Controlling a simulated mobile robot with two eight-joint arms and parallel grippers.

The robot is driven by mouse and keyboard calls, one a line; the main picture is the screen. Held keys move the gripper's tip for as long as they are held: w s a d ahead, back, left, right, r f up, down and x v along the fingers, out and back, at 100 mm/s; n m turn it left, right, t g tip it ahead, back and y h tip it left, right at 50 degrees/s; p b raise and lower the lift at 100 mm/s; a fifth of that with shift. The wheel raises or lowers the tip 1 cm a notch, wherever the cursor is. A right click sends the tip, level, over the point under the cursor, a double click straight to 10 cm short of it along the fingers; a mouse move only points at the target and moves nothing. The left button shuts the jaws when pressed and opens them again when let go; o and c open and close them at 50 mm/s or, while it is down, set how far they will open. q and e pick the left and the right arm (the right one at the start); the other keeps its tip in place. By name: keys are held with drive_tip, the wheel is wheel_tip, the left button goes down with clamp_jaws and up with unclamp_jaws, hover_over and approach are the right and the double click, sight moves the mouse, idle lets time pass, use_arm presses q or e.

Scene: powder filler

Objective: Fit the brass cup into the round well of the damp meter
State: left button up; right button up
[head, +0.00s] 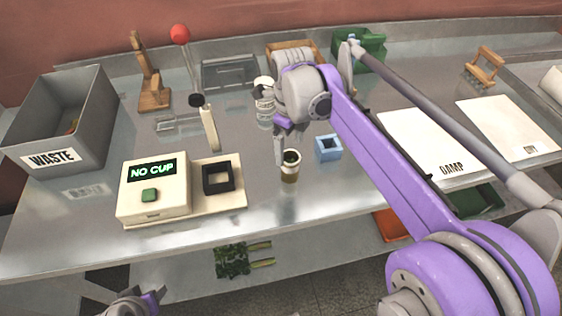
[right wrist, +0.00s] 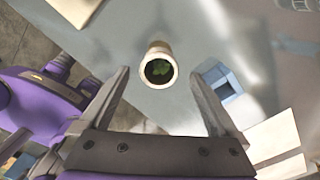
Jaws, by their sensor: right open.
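The damp meter (head: 153,190) is a cream box at the left of the bench, with a green "NO CUP" display and a green button. Its side plate carries a black, square-framed well (head: 218,190), which looks empty. The brass cup (head: 290,172), with dark green matter inside, stands upright on the bench right of the meter. It also shows in the right wrist view (right wrist: 158,50). My right gripper (head: 284,150) is open and points down at the cup. In the right wrist view the cup appears between the fingertips, with gaps both sides. My left gripper (head: 138,302) is partly visible at the bottom edge.
A light blue square holder (head: 328,149) stands just right of the cup. A cream-handled tool (head: 209,130) and a white jar (head: 264,98) are behind. A grey WASTE bin (head: 85,120) is far left. White sheets, one marked DAMP (head: 425,145), lie right.

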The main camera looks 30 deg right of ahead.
sight(291, 157)
drive_tip(key=f, duration=0.4)
drive_tip(key=shift+s+d, duration=0.1)
drive_tip(key=shift+s, duration=0.15)
wheel_tip(291, 157, down, 6)
drive_tip(key=shift+r, duration=0.15)
drive_tip(key=c, duration=1.5)
drive_tip(key=shift+r, duration=0.1)
wheel_tip(291, 157, up, 10)
drive_tip(key=shift+f, duration=0.1)
